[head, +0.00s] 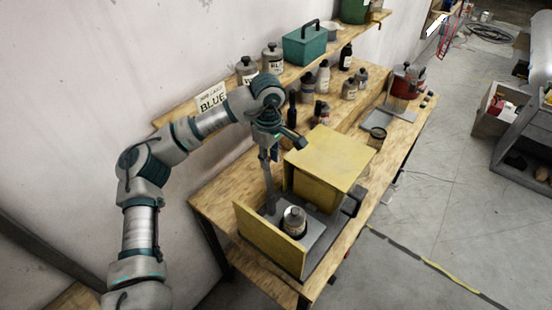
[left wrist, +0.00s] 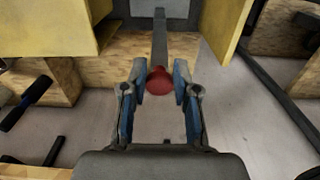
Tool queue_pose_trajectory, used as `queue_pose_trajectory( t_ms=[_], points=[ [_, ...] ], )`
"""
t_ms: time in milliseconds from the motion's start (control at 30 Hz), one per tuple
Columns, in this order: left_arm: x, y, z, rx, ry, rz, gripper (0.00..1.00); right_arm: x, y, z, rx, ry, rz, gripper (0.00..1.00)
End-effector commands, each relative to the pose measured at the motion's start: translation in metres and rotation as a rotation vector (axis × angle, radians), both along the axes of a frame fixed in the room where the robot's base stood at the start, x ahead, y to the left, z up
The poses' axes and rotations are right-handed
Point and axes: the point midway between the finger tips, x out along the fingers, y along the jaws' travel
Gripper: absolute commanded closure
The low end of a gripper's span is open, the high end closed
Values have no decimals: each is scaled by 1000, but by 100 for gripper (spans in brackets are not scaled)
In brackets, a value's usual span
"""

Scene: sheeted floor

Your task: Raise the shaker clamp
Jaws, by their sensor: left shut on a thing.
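The shaker is a yellow box (head: 328,160) with an open yellow panel (head: 265,243) on the bench. A can with a dark lid (head: 294,221) stands on its grey plate between them. A grey lever (head: 268,185) rises beside the can; in the left wrist view the grey lever (left wrist: 160,45) ends in a red knob (left wrist: 160,80). My left gripper (head: 270,150) is above the can at the lever's top. In the left wrist view its blue-padded fingers (left wrist: 160,88) are shut on the red knob. The clamp itself is not clearly seen. My right gripper is out of view.
Several bottles (head: 323,76) stand along the bench behind the shaker. A teal box (head: 304,46) sits on the shelf above, with a BLUE card (head: 212,98) near its left end. A red pot (head: 406,80) stands at the far end. The floor (head: 420,200) to the right is mostly clear.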

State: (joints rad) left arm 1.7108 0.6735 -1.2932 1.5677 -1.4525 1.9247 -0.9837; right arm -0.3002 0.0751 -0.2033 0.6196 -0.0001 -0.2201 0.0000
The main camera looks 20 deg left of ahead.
Motion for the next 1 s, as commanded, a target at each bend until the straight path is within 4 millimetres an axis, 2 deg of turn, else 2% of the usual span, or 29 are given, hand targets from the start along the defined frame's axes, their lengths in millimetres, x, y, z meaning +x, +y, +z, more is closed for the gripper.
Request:
queue_pose_trajectory(
  t_ms=[33, 367, 1000],
  points=[
    [2, 9, 0, 17, -5, 21, 100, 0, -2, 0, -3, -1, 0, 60],
    [1, 6, 0, 41, -14, 24, 100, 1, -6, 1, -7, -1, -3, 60],
    [-4, -16, 2, 138, -49, 18, 100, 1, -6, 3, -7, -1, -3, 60]
  ],
)
